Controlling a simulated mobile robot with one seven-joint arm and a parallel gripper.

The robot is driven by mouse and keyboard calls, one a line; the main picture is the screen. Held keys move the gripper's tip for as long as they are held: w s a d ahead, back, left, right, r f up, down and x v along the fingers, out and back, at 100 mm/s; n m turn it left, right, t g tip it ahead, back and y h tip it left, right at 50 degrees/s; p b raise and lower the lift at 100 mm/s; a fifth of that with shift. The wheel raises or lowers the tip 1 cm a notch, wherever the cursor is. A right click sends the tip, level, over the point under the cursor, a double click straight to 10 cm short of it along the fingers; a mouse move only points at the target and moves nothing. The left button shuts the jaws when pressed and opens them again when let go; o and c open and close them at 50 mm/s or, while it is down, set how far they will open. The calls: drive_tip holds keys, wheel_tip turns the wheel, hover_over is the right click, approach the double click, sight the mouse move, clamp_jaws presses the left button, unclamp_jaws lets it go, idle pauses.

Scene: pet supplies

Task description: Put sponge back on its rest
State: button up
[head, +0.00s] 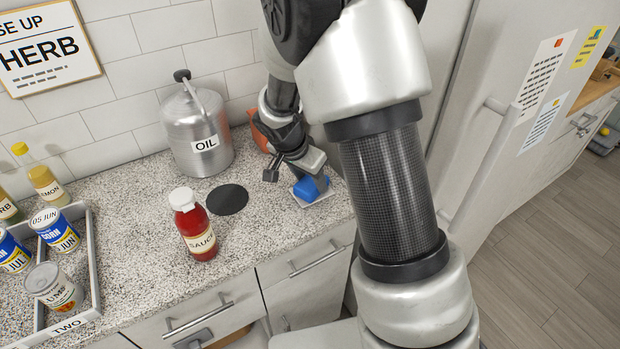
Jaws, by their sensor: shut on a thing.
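The blue sponge (309,188) is at the right end of the speckled counter. My gripper (296,171) points down from above and is shut on the sponge. A flat, pale grey-white rest (322,198) shows just under and around the sponge's lower edge. The sponge looks tilted. I cannot tell whether it touches the rest or hangs slightly above it. My gripper and wrist hide part of the sponge's far side.
A metal oil can (196,130) and an orange object (259,137) partly behind my wrist stand nearby. A red sauce bottle (194,228) stands left of a black round mat (227,199). A tray (94,273) of cans is far left. The counter's front edge is close.

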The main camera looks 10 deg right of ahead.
drive_tip(key=shift+f, duration=0.15)
drive_tip(key=o, duration=1.1)
drive_tip(key=shift+r, duration=0.3)
drive_tip(key=v, duration=1.1)
drive_tip(key=s+d+r+n+t+y, duration=0.1)
drive_tip(key=s+r+n, duration=0.4)
drive_tip(key=s, duration=0.6)
drive_tip(key=s+d+r+n+t+y, duration=0.1)
drive_tip(key=s+r+n, duration=0.4)
drive_tip(key=s, duration=0.5)
wheel_tip(320, 180, up, 2)
drive_tip(key=shift+s+d+r+t+y, duration=0.2)
drive_tip(key=shift+s+d+t+y, duration=0.15)
drive_tip(key=shift+d+y, duration=0.4)
drive_tip(key=shift+r, duration=0.1)
